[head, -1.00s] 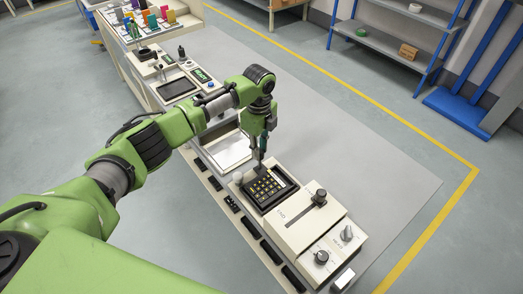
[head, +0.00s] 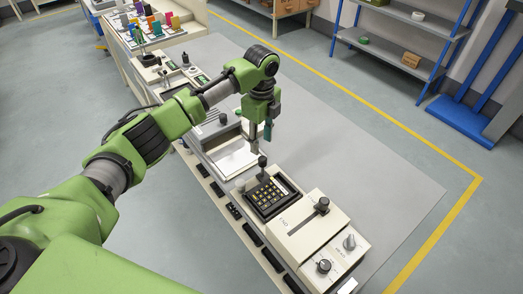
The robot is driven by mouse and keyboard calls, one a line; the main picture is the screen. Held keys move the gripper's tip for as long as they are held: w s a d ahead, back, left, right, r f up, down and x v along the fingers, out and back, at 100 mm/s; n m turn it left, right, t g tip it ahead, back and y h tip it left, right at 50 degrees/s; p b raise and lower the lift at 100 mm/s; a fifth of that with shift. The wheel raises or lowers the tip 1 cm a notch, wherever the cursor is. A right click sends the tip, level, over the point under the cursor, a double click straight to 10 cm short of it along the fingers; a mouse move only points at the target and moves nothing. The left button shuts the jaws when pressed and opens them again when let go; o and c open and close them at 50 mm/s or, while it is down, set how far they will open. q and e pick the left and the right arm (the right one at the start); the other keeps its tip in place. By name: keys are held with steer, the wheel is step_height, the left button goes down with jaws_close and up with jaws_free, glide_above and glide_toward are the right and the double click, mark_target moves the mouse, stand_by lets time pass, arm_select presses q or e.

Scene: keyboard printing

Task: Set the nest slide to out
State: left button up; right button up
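My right gripper is not in view.
A pale round knob (head: 240,184) stands left of the nest. Dials (head: 324,266) sit on the front right panel. A tray with a white surface (head: 236,158) lies behind the nest. The grey bench top (head: 350,160) to the right is clear.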

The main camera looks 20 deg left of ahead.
arm_select(q)
step_height(320, 180, up, 5)
steer(key=shift+r, duration=0.1)
stand_by(0.6)
